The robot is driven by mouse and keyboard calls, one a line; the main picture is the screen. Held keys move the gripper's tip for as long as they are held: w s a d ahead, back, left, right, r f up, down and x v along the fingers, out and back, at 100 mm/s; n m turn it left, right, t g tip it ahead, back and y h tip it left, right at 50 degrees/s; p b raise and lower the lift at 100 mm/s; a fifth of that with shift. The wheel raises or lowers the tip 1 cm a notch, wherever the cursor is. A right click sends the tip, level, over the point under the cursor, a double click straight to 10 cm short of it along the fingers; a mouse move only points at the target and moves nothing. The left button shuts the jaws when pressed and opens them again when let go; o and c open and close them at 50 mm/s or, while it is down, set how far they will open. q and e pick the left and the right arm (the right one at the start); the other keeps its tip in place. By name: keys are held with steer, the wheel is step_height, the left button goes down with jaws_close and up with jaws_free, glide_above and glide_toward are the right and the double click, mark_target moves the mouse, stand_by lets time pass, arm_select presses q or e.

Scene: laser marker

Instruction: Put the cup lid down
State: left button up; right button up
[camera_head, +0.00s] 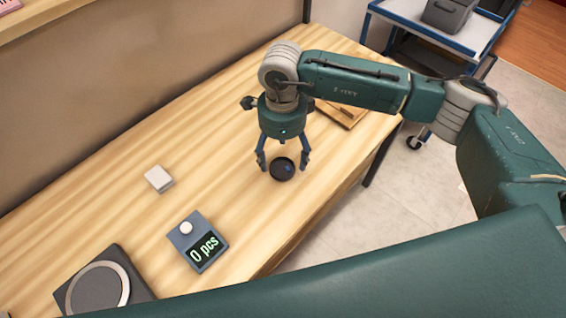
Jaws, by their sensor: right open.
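A round dark disc (283,170), which looks like the cup lid, lies on the wooden table near its front edge. My right gripper (283,160) points down over the disc, with one finger on each side of it. The fingers are spread wider than the disc and look apart from it. Whether the disc rests fully on the table is hard to tell from this angle. My left gripper is not in view.
A grey counter (198,242) reading "0 pcs" stands left of the lid. A small white block (159,179) and a dark device with a ring (104,285) are further left. A wooden board (345,113) lies behind my right arm. The table between them is clear.

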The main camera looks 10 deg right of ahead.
mark_target(283, 170)
step_height(283, 170, up, 8)
steer(key=b, duration=0.1)
steer(key=shift+f, duration=0.15)
stand_by(0.5)
